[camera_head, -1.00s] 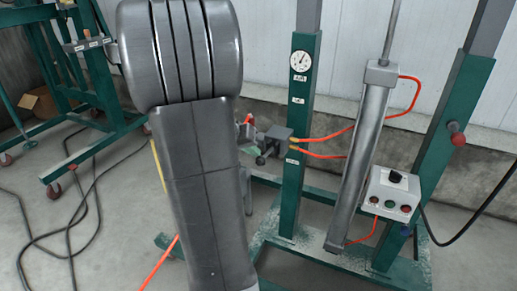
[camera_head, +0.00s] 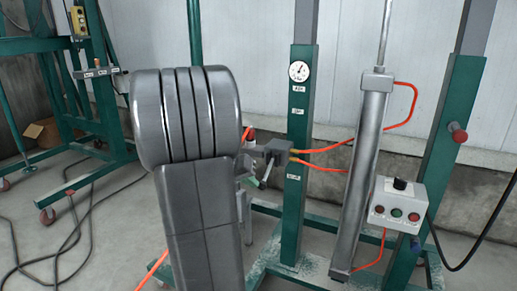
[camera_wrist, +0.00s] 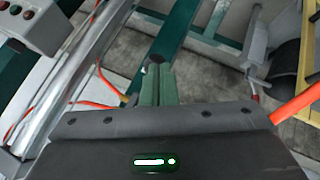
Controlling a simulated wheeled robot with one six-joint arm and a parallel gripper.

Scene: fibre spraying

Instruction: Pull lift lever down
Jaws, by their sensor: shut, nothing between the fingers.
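The valve block (camera_head: 284,149) is fixed to the green post, with orange hoses running from it to the cylinder. A small lever with a dark end (camera_head: 256,182) shows below and left of the block, partly hidden by my arm. My gripper (camera_head: 267,172) shows only as small pale green fingertips beside the lever. In the wrist view the fingers of my gripper (camera_wrist: 156,72) are shut together.
A pressure gauge (camera_head: 299,71) sits on the post above the valve. The lift cylinder (camera_head: 362,170) and a control box (camera_head: 398,204) with buttons stand to the right. A green wheeled frame (camera_head: 112,110) is at left, with cables on the floor.

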